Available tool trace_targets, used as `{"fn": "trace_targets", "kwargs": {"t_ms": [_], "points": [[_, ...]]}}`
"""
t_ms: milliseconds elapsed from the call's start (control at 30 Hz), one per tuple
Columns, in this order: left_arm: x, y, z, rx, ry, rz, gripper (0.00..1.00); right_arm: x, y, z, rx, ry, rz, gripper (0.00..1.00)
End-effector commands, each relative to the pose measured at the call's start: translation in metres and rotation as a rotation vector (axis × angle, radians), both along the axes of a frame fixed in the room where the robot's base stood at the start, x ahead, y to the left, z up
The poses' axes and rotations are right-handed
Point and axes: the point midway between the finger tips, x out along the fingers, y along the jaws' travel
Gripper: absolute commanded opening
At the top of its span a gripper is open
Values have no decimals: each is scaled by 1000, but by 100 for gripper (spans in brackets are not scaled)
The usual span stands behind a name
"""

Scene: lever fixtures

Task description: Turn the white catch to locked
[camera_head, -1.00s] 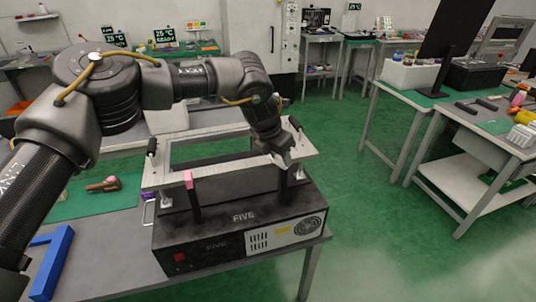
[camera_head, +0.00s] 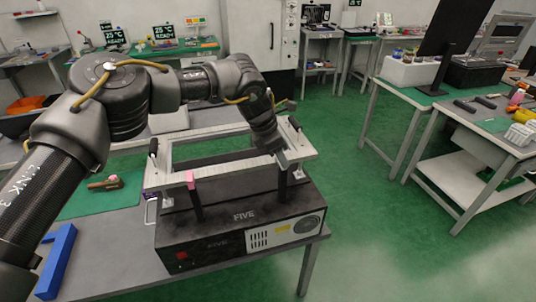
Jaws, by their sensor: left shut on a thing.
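A black box (camera_head: 240,243) marked FIVE stands on the grey bench. A pale metal frame (camera_head: 230,174) sits above it, with black handles at its corners. A black post (camera_head: 197,203) with a pink top (camera_head: 190,181) stands at the frame's front left. Another black post (camera_head: 283,184) stands at the front right. My left gripper (camera_head: 282,162) reaches down over the frame to the top of this right post and is shut on a small part there. That part looks to be the white catch, mostly hidden by the fingers. My right gripper is not in view.
A blue bracket (camera_head: 55,262) and a green mat (camera_head: 95,205) with a small brown tool (camera_head: 104,184) lie on the bench to the left. Open green floor is right of the bench. Another table (camera_head: 470,120) stands further right.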

Motion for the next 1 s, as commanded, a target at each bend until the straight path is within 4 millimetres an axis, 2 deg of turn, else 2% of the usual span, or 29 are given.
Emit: {"fn": "trace_targets", "kwargs": {"t_ms": [33,267,300,467,767,867,1000], "points": [[-7,-4,-6,3,18,-16,15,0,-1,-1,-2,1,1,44],[-7,-4,-6,3,17,-17,15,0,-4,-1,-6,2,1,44],[-7,-5,-6,3,17,-17,39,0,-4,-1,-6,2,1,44],[-6,-4,-5,2,15,-14,60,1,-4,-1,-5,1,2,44],[-3,4,-1,0,7,1,60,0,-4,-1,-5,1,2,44],[-3,8,7,-1,5,2,60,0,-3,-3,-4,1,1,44],[-7,16,29,0,4,2,60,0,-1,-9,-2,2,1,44]]}}
